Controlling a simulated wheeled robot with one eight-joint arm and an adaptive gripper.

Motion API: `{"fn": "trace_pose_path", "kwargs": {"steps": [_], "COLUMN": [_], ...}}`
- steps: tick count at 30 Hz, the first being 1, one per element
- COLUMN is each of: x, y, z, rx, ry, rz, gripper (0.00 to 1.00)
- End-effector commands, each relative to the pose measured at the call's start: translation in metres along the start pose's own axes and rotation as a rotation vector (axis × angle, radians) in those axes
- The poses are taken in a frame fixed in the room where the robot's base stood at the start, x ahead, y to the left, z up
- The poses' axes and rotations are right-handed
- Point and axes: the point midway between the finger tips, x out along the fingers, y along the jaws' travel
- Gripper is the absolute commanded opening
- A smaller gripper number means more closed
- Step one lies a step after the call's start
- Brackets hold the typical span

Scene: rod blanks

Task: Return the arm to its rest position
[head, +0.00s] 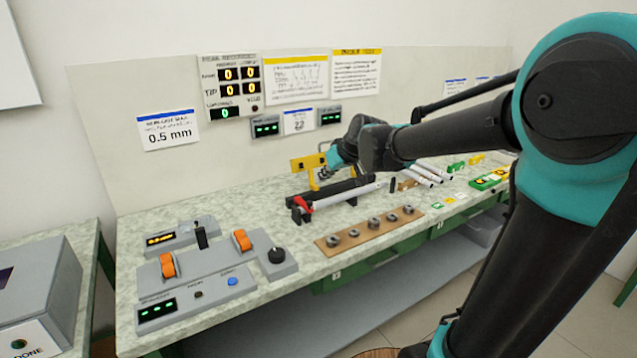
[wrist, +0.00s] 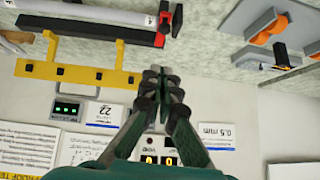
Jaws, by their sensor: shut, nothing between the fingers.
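My arm reaches from the right over the bench in the head view, its wrist bent down behind the black rod fixture (head: 298,214). My gripper (head: 324,173) is small there, beside the yellow bracket (head: 308,162). In the wrist view my gripper (wrist: 163,72) has its fingers together with nothing between them. That view is upside down and shows the yellow bracket (wrist: 75,75) to the left of the fingers. A pale rod (head: 345,194) lies along the fixture, which has a red part at its left end. I cannot tell whether the fingers touch the bracket.
A control console (head: 205,268) with orange rollers stands at the bench's left. A brown strip (head: 338,247) with several metal rings lies in front. Several rods (head: 430,172) lie at right. The backboard (head: 100,110) carries displays and sheets. A grey box (head: 38,290) stands at far left.

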Motion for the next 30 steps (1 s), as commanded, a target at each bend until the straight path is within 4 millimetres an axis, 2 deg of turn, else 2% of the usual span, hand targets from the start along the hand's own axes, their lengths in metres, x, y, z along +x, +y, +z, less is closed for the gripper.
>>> {"fn": "trace_pose_path", "kwargs": {"steps": [3,9,11,13,14,17,21,24,27,30], "x": [-0.015,-0.028,-0.029,-0.031,-0.031,-0.035,-0.046,-0.056,-0.065,-0.073], "y": [0.0,0.001,0.003,0.009,0.013,0.028,0.046,0.053,0.054,0.054], "z": [0.001,0.003,0.01,0.029,0.041,0.096,0.192,0.256,0.309,0.345], "rx": [-0.001,0.001,0.009,0.03,0.043,0.108,0.225,0.309,0.381,0.431], "ry": [0.0,-0.001,-0.008,-0.026,-0.038,-0.091,-0.182,-0.24,-0.287,-0.319], "rz": [0.001,0.002,0.008,0.023,0.033,0.081,0.171,0.236,0.291,0.333], "gripper": [0.0,0.0,0.0,0.0,0.0,0.0,0.0,0.0,0.0,0.0]}}
